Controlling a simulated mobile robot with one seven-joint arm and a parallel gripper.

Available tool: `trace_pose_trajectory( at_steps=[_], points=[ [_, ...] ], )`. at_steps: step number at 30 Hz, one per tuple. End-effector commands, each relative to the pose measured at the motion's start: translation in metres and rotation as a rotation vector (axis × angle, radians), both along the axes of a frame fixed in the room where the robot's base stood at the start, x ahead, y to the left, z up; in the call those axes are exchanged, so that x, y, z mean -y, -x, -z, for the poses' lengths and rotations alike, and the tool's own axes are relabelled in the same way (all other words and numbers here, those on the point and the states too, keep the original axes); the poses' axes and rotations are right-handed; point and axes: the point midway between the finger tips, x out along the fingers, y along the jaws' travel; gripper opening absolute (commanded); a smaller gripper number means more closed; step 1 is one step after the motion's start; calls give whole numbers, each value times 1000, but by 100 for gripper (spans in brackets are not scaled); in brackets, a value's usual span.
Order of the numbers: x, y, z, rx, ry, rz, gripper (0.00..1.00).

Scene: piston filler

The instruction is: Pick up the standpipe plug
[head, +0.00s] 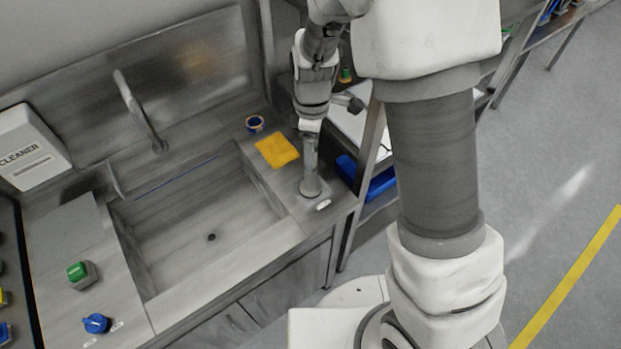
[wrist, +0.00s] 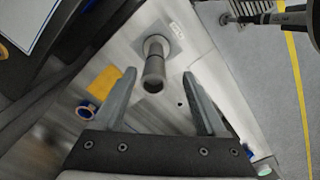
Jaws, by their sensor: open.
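The standpipe plug (head: 310,168) is a grey upright tube with a wider round foot, standing on the counter at the sink's right front corner. In the wrist view the standpipe plug (wrist: 154,68) points up toward the camera, its foot on a darker square patch. My gripper (wrist: 160,76) is open, with one finger on each side of the tube in that picture. I see a gap on both sides and cannot tell how deep the tube reaches between the fingers. In the head view my wrist is just above the tube and the fingers are hard to make out.
A yellow cloth (head: 277,150) and a tape roll (head: 254,124) lie on the counter behind the plug. The sink basin (head: 190,225) to the left is empty. A tap (head: 140,112) rises behind it. A blue bin (head: 376,182) is right of the counter.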

Motion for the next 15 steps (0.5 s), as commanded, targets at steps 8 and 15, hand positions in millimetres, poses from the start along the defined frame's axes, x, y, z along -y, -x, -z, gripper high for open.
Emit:
trace_pose_trajectory(
  at_steps=[8,15],
  points=[
    [-1,-3,18,-3,1,0,74],
    [-3,-8,48,-1,2,1,74]
  ],
)
